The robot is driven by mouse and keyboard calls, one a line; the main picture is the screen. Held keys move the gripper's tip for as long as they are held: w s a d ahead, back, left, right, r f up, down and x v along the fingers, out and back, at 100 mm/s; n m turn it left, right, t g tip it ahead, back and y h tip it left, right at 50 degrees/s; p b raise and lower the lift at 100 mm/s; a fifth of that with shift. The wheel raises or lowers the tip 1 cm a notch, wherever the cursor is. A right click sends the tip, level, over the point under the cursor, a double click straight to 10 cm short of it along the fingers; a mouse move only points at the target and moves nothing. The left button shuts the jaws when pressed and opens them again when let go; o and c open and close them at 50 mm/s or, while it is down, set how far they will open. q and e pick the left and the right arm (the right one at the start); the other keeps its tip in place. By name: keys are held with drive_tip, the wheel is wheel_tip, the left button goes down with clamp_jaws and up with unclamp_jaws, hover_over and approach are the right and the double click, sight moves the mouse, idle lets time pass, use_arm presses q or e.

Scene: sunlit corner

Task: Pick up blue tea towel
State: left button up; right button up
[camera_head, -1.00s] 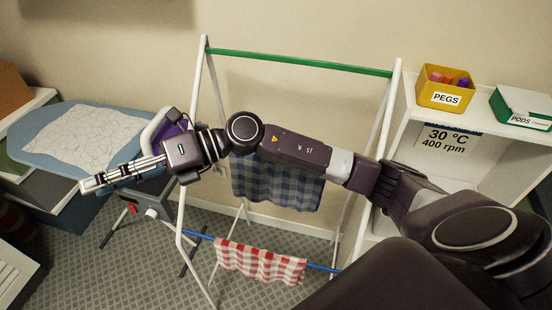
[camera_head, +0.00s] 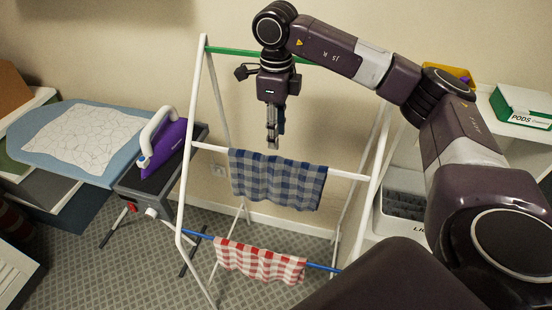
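The blue tea towel (camera_head: 277,180), in a blue and white check, hangs over the white middle rail of the drying rack (camera_head: 193,105). My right gripper (camera_head: 274,140) points down just above the towel's upper edge in the picture, apart from the cloth as far as I can see. Its fingers show nearly edge-on, so I cannot tell whether they are open or shut. It does not hold the towel. My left gripper is not in view.
A red and white check towel (camera_head: 260,262) hangs on the blue lower rail. A purple iron (camera_head: 165,147) stands beside the ironing board (camera_head: 40,125) at left. A white shelf (camera_head: 400,180) with a green-and-white pods box (camera_head: 521,105) stands at right, partly behind my arm.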

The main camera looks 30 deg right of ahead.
sight(276, 159)
wheel_tip(276, 159, down, 9)
drive_tip(key=b, duration=0.6)
drive_tip(key=shift+f, duration=0.2)
clamp_jaws()
wheel_tip(276, 159, up, 7)
drive_tip(key=p, duration=0.4)
drive_tip(key=shift+r+p, duration=0.1)
drive_tip(key=shift+p, duration=0.25)
